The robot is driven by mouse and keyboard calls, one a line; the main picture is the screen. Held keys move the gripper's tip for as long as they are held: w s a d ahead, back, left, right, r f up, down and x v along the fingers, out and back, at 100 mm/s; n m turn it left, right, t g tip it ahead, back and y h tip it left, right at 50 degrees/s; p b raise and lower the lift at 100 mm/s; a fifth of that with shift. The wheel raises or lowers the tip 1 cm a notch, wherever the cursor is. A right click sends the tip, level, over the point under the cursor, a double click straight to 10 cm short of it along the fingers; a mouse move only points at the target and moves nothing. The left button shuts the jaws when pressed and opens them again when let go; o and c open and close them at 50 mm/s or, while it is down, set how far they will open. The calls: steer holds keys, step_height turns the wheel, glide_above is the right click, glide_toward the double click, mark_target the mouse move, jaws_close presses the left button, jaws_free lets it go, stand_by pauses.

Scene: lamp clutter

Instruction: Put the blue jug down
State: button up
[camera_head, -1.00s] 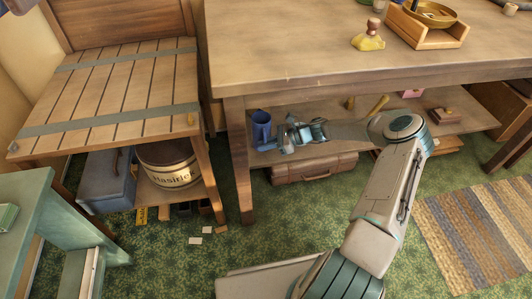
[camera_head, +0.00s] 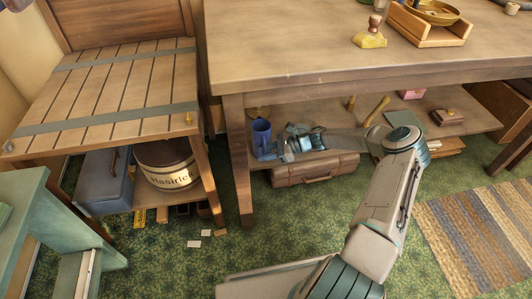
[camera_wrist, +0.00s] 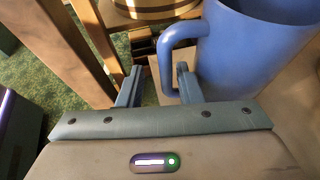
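The blue jug (camera_head: 261,136) is upright at the left end of the low shelf under the large table and appears to rest on the shelf. In the wrist view the jug (camera_wrist: 255,50) fills the upper right, with its handle towards my gripper. My gripper (camera_wrist: 158,72) is open, its two fingers apart. The handle lies between them, close to the right finger, with a gap to the left one. I cannot tell whether the right finger touches it. In the head view my gripper (camera_head: 284,150) is just right of the jug.
The table leg (camera_head: 240,165) stands close left of the jug. The tabletop (camera_head: 300,50) hangs over the shelf. A brown suitcase (camera_head: 315,170) lies below the shelf. A wooden-handled tool (camera_head: 377,110) and small items lie further right on the shelf. A slatted bench (camera_head: 110,85) stands left.

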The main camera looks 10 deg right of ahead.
steer(key=shift+r, duration=0.1)
steer(key=shift+d+r, duration=0.2)
steer(key=p+v, duration=0.3)
steer(key=v, duration=0.8)
steer(key=shift+d+p, duration=0.25)
steer(key=shift+p, duration=0.15)
steer(key=shift+s, duration=0.1)
